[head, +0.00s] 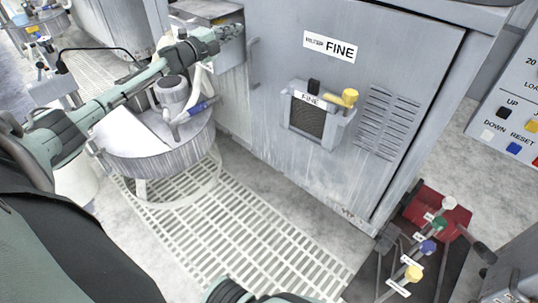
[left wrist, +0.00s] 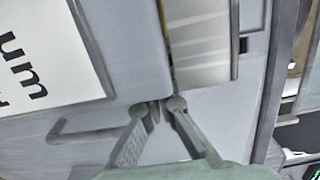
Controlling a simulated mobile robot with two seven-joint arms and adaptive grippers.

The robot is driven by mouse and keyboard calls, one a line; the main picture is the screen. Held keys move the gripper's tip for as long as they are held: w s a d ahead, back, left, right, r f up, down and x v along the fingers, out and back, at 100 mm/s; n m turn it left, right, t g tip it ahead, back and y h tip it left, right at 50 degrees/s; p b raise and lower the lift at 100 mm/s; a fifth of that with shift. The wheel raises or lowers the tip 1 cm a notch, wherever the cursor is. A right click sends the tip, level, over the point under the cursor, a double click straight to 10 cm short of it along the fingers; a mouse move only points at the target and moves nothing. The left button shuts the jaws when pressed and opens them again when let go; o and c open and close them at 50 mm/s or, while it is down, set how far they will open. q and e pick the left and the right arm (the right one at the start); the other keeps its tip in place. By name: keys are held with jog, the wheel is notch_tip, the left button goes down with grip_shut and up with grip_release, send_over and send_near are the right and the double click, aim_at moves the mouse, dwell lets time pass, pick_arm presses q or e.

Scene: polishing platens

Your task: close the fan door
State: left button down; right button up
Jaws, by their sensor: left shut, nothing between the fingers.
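The door that seems to be the fan door (head: 300,75) is a large grey panel with a white "FINE" label, a small framed grille and slanted louvres. Its upright handle (head: 253,63) is near its left edge. My left gripper (head: 236,31) is at the door's upper left edge, shut and empty. In the left wrist view, the fingertips of my left gripper (left wrist: 163,105) are close to the corner of a grey panel; I cannot tell whether they touch it. A bent handle (left wrist: 85,132) shows left of them. How far the door stands open is unclear. My right gripper is out of view.
A round drum (head: 160,155) stands under my left arm, left of the cabinet. A pale slotted floor grate (head: 225,230) runs in front. A red box (head: 432,213) and levers with coloured knobs stand at lower right, below a button panel (head: 515,110).

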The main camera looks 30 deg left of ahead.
pick_arm(q)
jog(key=shift+w, duration=0.2)
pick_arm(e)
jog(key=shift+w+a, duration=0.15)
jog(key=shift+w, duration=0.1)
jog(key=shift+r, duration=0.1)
pick_arm(q)
jog(key=s, duration=1.2)
jog(key=shift+a, duration=0.4)
